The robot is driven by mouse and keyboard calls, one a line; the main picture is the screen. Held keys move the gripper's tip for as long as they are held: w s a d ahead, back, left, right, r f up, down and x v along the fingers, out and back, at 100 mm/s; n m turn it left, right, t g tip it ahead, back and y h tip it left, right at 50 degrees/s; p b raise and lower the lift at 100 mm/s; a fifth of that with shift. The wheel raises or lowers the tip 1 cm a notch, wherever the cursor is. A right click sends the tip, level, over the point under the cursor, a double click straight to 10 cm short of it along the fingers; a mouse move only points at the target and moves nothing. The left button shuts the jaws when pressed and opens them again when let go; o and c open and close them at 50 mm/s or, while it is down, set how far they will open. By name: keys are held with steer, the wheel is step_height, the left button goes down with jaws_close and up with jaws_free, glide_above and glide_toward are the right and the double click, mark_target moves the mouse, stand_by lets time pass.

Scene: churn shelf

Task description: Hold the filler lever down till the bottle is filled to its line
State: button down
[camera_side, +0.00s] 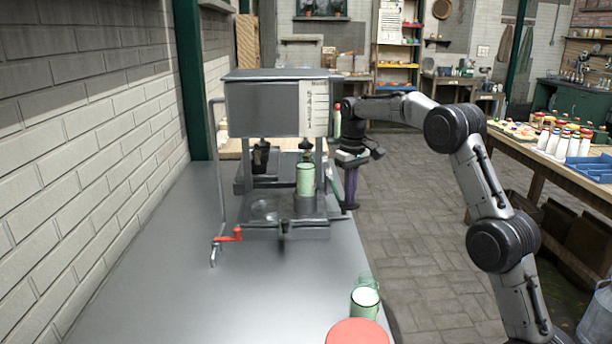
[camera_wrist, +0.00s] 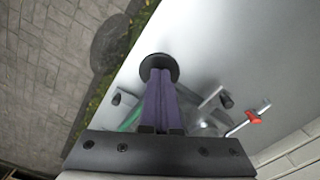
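The filler (camera_side: 262,108) is a grey tank on a frame with a white marked panel, standing on the bench. A green-tinted bottle (camera_side: 306,180) stands upright under its right nozzle. The bottle looks pale inside over most of its body; its line is too small to make out. My gripper (camera_side: 350,203) points down at the filler's right side, its purple fingers together. A black round pad (camera_wrist: 159,67), seemingly the lever's end, lies at the fingertips in the wrist view. I cannot tell whether they touch or how far down the lever is.
A red-handled tap (camera_side: 230,236) sits at the filler's front left. A second green bottle (camera_side: 365,302) and a red round top (camera_side: 357,332) are at the bench's near right. A brick wall (camera_side: 80,130) bounds the left.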

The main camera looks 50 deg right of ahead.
steer(key=shift+r, duration=0.3)
steer(key=shift+r, duration=3)
